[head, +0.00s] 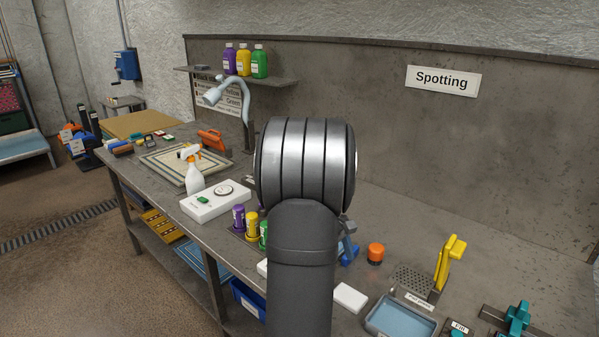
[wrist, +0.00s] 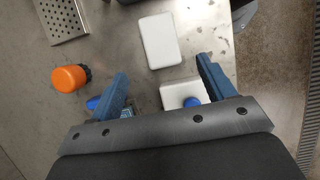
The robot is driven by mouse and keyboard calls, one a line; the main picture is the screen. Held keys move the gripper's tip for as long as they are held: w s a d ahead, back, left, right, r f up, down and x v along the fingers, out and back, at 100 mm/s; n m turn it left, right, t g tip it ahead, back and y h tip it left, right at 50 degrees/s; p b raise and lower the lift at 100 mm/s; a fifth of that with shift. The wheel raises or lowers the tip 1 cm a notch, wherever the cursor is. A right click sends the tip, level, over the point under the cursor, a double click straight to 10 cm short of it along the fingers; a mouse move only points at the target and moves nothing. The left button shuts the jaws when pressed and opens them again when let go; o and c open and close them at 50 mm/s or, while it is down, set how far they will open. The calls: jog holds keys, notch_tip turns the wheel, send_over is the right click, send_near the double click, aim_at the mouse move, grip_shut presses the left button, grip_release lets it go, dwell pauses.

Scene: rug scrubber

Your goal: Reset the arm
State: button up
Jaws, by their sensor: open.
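My gripper (wrist: 162,68) shows in the wrist view with its two blue fingers spread apart and nothing held between them. It hangs over the grey bench (wrist: 120,45). A plain white block (wrist: 160,40) lies just beyond the fingertips. A second white block (wrist: 172,95) with a blue knob (wrist: 191,102) lies beneath, beside the right finger and partly hidden. In the head view my arm stands in front of the bench and hides most of the gripper; a bit of blue shows at its right side.
An orange-capped jar (head: 375,253), perforated plate (head: 412,280), blue tray (head: 398,318), yellow clamp (head: 448,262) and teal clamp (head: 517,318) stand right of my arm. Purple, yellow and green bottles (head: 251,224), a white spray bottle (head: 193,176) and a lamp (head: 215,95) stand left. The bench's back right is clear.

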aim_at(349, 295)
jog(key=x, duration=1)
jog(key=shift+f, duration=0.2)
jog(key=shift+r, duration=2)
